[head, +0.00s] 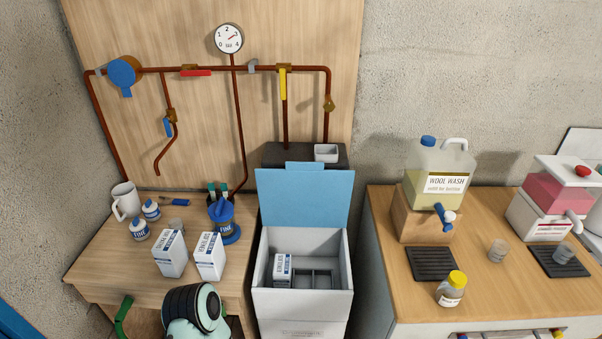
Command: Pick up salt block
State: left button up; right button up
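Two white block-shaped packs with dark-blue label bands stand side by side on the left wooden bench, a left one (169,254) and a right one (210,257). A third similar white pack (283,268) stands inside the open white cabinet, at its left side. Their small lettering is hard to read, but they look like the salt blocks. Neither gripper's fingers show in the head view. A black and mint-green rounded part at the bottom left looks like a piece of my own arm; no pack is seen held.
The white cabinet (302,306) has its blue lid (305,196) raised and dark slots inside. The right bench (390,290) holds a wool wash jug (440,170).

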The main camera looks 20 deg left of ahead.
aim_at(209, 254)
jog(key=u, duration=1.65)
